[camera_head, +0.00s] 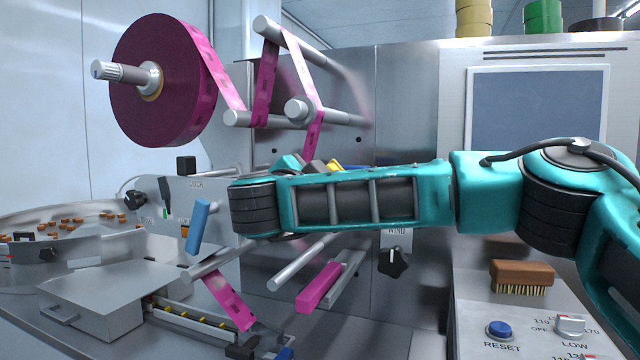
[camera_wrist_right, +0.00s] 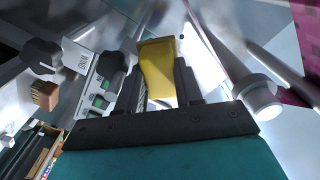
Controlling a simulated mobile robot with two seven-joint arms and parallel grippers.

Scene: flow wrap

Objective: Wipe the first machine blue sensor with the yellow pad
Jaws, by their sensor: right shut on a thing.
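The yellow pad (camera_wrist_right: 158,68) is held upright between the fingers of my right gripper (camera_wrist_right: 160,88) in the right wrist view. In the head view my right arm reaches in from the right and hides most of the gripper; only a small yellow patch of the pad (camera_head: 335,168) shows above the arm. A light blue block (camera_head: 198,226), which looks like the blue sensor, sits tilted on the machine just left of my arm's wrist. The pad appears apart from it. My left gripper is not in view.
A pink film roll (camera_head: 168,80) and rollers (camera_head: 300,110) stand above and behind my arm. A brown brush (camera_head: 522,275) lies on the control panel beside the blue reset button (camera_head: 499,329). A metal box (camera_head: 95,300) is at lower left.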

